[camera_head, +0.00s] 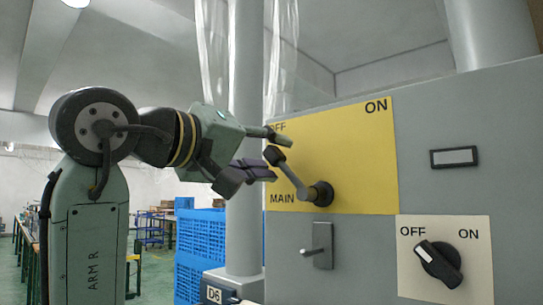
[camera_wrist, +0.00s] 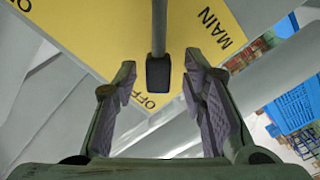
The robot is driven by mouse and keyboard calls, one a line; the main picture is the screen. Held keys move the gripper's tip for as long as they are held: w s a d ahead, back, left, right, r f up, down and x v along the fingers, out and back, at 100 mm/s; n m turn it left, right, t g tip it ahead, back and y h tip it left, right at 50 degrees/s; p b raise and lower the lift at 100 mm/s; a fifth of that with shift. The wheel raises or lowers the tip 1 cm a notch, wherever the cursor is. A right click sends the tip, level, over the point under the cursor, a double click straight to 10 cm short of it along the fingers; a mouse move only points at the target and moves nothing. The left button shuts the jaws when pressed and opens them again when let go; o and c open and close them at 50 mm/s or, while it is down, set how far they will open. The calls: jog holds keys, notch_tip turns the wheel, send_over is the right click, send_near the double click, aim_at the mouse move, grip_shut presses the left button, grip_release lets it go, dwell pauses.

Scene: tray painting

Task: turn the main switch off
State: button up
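The main switch is a grey lever (camera_head: 289,176) on a yellow plate (camera_head: 358,155) marked OFF, ON and MAIN. It pivots at a dark round hub (camera_head: 318,194) and slants up-left, with its dark knob (camera_head: 272,155) near the OFF lettering, which a finger partly covers. My gripper (camera_head: 281,159) is open at the knob, one finger above it and one below. In the wrist view the knob (camera_wrist: 158,72) lies between the spread fingertips, with gaps on both sides. I cannot tell how deep it sits between them.
A rotary OFF/ON knob (camera_head: 438,264) sits on a pale plate lower right, its white mark toward OFF. A small grey latch handle (camera_head: 318,245) sticks out below the yellow plate. Blue crates (camera_head: 201,236) and a grey column (camera_head: 244,120) stand left of the panel.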

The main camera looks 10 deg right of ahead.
jog(key=v, duration=1.1)
